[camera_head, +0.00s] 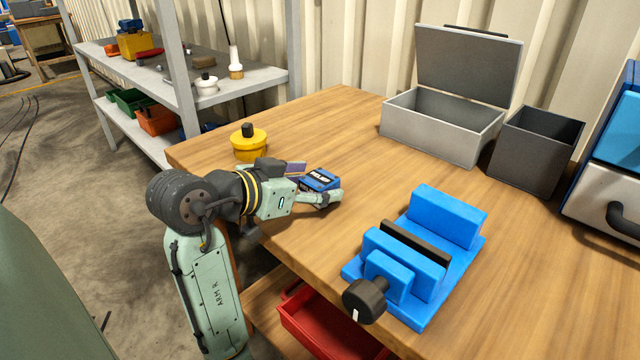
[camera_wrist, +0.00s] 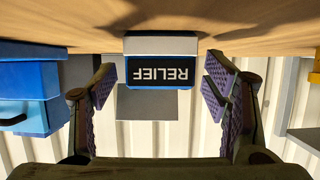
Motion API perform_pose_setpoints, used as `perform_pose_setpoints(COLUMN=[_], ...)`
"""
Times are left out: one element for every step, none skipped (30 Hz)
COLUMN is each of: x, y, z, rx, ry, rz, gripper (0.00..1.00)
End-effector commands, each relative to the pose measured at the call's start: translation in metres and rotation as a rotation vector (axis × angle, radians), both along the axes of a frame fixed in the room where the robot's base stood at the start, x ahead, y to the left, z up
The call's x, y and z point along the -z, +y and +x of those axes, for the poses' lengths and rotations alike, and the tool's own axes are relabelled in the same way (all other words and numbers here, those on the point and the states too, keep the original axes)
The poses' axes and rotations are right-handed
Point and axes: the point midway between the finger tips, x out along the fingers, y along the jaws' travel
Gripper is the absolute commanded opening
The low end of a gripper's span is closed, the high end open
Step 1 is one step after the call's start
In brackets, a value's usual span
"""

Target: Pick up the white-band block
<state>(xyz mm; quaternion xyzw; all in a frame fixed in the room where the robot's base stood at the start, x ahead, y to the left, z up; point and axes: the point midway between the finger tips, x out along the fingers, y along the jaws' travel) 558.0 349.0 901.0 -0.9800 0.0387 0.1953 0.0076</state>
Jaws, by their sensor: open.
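The block (camera_head: 321,178) lies on the wooden table near its left edge, blue with a dark label. In the wrist view the block (camera_wrist: 160,45) has a pale whitish band along one side and a dark panel reading RELIEF, upside down. My gripper (camera_head: 316,184) is at the block, its fingers spread to either side. In the wrist view my gripper (camera_wrist: 161,84) is open, with clear gaps between the block and both purple finger pads. I cannot tell how far ahead of the pads the block lies. My gripper partly hides it in the head view.
A yellow pot (camera_head: 249,147) with a dark knob stands behind my gripper. A blue vise (camera_head: 437,262) sits to the right, nearer the front edge. A grey lidded box (camera_head: 437,130) and a dark bin (camera_head: 533,152) stand at the back. Bare tabletop (camera_head: 345,130) lies between.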

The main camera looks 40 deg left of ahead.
Motion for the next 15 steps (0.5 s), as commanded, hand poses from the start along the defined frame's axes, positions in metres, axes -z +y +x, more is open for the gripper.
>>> perform_pose_setpoints(x=[0.002,0.003,0.005,0.006,0.007,0.007,0.008,0.008,0.008,0.008,0.008,0.008,0.008,0.008,0.008], y=[-0.001,-0.001,-0.001,-0.001,-0.001,-0.001,-0.002,-0.002,-0.001,-0.001,-0.001,-0.001,-0.001,-0.001,-0.001], z=[0.007,0.01,0.014,0.016,0.018,0.019,0.019,0.02,0.02,0.019,0.019,0.019,0.019,0.019,0.019], rx=[0.002,0.001,0.0,0.0,0.001,0.001,0.001,0.0,0.0,0.0,0.0,0.0,0.0,0.0,0.0], ry=[0.001,0.001,0.0,0.0,0.0,0.0,0.0,0.0,0.0,0.0,0.0,0.0,0.0,0.0,0.0], rz=[-0.002,-0.003,-0.002,-0.002,-0.001,-0.001,0.0,0.0,0.0,0.0,0.0,0.0,0.0,0.0,0.0], gripper=[0.69,0.69,0.69,0.69,0.69,0.69,0.69,0.69,0.69,0.69,0.69,0.69,0.68,0.66,0.63])
